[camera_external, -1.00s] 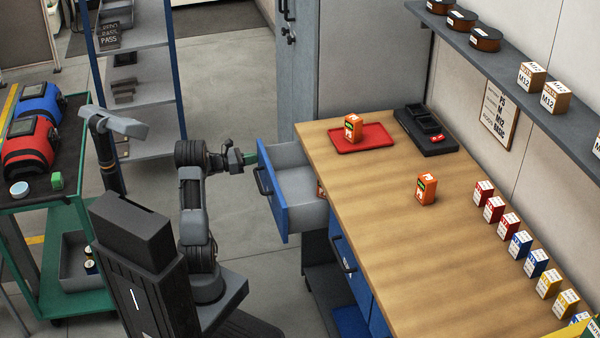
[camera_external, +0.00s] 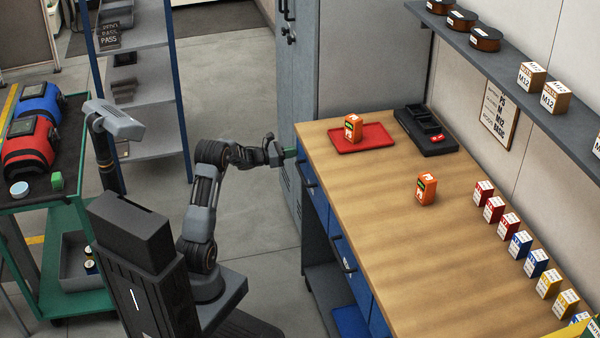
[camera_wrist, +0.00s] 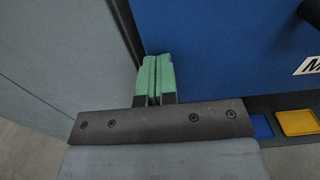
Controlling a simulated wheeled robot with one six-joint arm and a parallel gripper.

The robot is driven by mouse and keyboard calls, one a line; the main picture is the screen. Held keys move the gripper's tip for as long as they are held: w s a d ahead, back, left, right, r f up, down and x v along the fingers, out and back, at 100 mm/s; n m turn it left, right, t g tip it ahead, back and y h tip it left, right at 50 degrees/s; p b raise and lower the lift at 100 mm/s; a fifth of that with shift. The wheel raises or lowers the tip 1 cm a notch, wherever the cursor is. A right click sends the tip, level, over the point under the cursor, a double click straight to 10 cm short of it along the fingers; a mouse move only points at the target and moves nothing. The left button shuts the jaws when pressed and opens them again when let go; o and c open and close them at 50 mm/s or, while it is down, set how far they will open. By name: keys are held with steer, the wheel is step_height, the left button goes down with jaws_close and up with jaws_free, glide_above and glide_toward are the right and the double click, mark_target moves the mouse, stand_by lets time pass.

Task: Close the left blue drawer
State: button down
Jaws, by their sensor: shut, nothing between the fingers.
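The left blue drawer (camera_external: 313,188) is at the far end of the wooden workbench, and its front looks flush with the bench side. Its blue front also fills the upper right of the wrist view (camera_wrist: 220,50), with part of a dark handle at the top right corner. My gripper (camera_external: 289,153) is at the far upper edge of that drawer front. In the wrist view its green fingertips (camera_wrist: 155,75) are shut together with nothing between them, at the left part of the blue front. I cannot tell whether they still touch it.
A grey cabinet (camera_external: 345,60) stands directly beyond the bench. The bench top holds a red tray (camera_external: 375,136) with an orange box, another orange box (camera_external: 426,190) and a black organizer (camera_external: 440,143). A second blue drawer (camera_external: 350,270) is nearer. The floor left of the bench is open.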

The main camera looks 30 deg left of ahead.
steer(key=shift+w+d+r, duration=0.1)
steer(key=shift+d+r, duration=0.1)
steer(key=shift+d, duration=0.05)
steer(key=shift+a, duration=0.1)
steer(key=p+v, duration=0.2)
steer(key=v, duration=1.2)
steer(key=s+d+f+m+g, duration=0.2)
steer(key=s+f+m+g, duration=0.3)
steer(key=f, duration=0.1)
steer(key=s+d+r+m+g+y+p, duration=0.4)
steer(key=s+r+m+g+y+p, duration=0.25)
steer(key=s+m, duration=0.5)
steer(key=s+d+r+m+t+y+p, duration=0.1)
steer(key=s+r+m+y+p, duration=0.2)
steer(key=r+p, duration=0.4)
steer(key=s+d+r+m+t+y+p, duration=0.1)
steer(key=s+r+m+y+p, duration=0.2)
steer(key=r, duration=1.2)
steer(key=s+m+p, duration=0.2)
steer(key=m+p, duration=0.2)
steer(key=shift+s+d+r+p, duration=0.2)
steer(key=shift+r+p, duration=0.1)
steer(key=shift+r, duration=0.1)
